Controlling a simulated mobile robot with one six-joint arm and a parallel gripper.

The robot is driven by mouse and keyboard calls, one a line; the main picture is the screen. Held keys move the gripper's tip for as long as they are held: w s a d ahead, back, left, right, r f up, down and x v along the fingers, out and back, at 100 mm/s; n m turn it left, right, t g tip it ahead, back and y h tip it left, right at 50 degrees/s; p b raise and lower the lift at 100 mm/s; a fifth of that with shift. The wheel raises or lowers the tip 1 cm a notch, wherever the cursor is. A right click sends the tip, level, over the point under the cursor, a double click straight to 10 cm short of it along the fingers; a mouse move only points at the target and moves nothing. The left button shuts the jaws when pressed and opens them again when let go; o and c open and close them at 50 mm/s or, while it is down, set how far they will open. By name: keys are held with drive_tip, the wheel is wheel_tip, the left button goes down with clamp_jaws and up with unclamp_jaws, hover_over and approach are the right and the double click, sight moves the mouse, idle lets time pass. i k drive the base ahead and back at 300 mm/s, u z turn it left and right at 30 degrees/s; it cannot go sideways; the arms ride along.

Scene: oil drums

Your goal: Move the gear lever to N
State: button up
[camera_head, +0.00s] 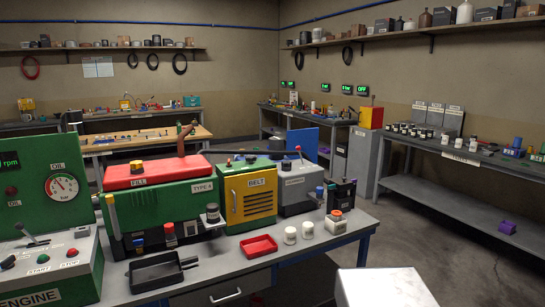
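A grey box (298,192) with a small label too small to read stands on the workbench, right of the yellow belt cover. Another short lever (28,236) rises from the engine console at the left edge. My gripper is not in view.
A green-and-red engine block (160,190) and the yellow belt cover (250,195) stand left of the grey box. In front lie a red tray (259,246), a black tray (156,272) and white jars (290,235). Open floor shows at the right (450,260).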

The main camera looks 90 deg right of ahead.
sight(298, 148)
drive_tip(key=u, duration=0.5)
drive_tip(key=k, duration=2.65)
drive_tip(key=z, duration=0.8)
